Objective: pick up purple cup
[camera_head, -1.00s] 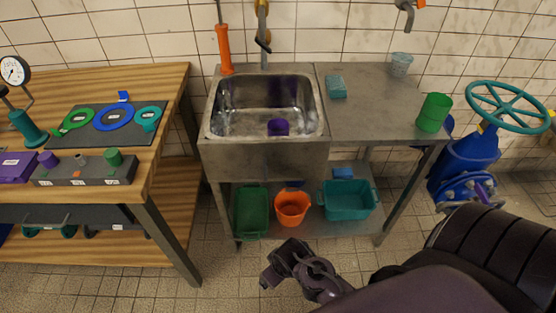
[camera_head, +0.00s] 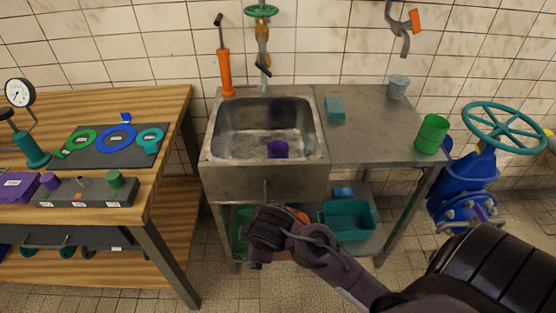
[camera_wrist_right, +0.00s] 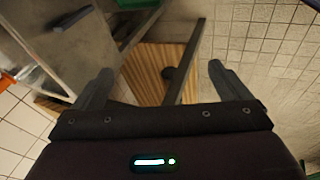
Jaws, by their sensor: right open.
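The purple cup (camera_head: 278,149) stands in the metal sink basin (camera_head: 226,150), near its front wall, in the head view. My right gripper (camera_wrist_right: 160,82) shows in the wrist view with its two fingers wide apart and nothing between them. In the head view my right arm comes in from the lower right, and its wrist is in front of the sink's front panel, below and apart from the cup. The fingers are hard to make out there. The cup does not show in the wrist view. My left gripper is not in view.
A green cup (camera_head: 432,134), a grey bucket (camera_head: 398,87) and a teal sponge (camera_head: 335,109) are on the counter right of the sink. A faucet (camera_head: 263,60) rises behind the basin. A teal tub (camera_head: 348,221) is on the lower shelf. A wooden workbench (camera_head: 160,150) stands left.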

